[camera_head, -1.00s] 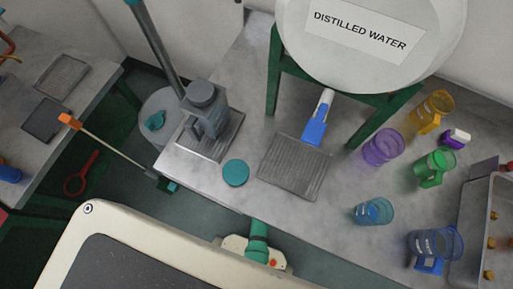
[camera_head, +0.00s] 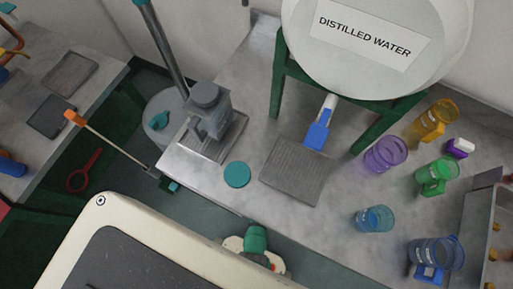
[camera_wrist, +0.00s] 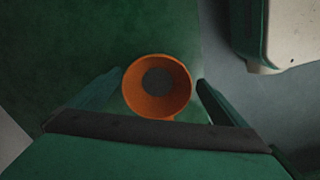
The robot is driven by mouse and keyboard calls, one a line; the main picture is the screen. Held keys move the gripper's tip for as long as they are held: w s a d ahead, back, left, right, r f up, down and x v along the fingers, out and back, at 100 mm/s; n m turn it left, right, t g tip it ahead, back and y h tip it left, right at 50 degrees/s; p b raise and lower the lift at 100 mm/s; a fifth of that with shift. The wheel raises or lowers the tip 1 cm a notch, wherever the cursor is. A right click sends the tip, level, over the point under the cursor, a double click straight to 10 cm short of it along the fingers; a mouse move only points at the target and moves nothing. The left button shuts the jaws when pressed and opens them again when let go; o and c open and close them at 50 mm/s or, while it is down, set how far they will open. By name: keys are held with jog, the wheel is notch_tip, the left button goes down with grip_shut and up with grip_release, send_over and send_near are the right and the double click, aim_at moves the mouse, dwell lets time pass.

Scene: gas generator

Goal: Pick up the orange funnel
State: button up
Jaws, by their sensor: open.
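The orange funnel (camera_wrist: 157,108) shows in the wrist view, near the middle, seen straight down into its round mouth with a dark centre. My gripper (camera_wrist: 160,78) is open, one finger on each side of the funnel, with a narrow gap showing on the right. I cannot tell how far the fingers are above it or whether the left one touches it. I cannot make out the funnel or my gripper in the head view.
A dark green surface (camera_wrist: 70,40) lies under the funnel. In the head view, a grey bench (camera_head: 330,225) holds a purple beaker (camera_head: 386,154), a green beaker (camera_head: 437,175), blue beakers and a grey mat (camera_head: 296,170). A large distilled water tank (camera_head: 385,50) stands behind.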

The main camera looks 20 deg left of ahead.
jog(key=shift+w+d+f, duration=0.1)
jog(key=shift+f, duration=2.05)
jog(key=c, duration=1.1)
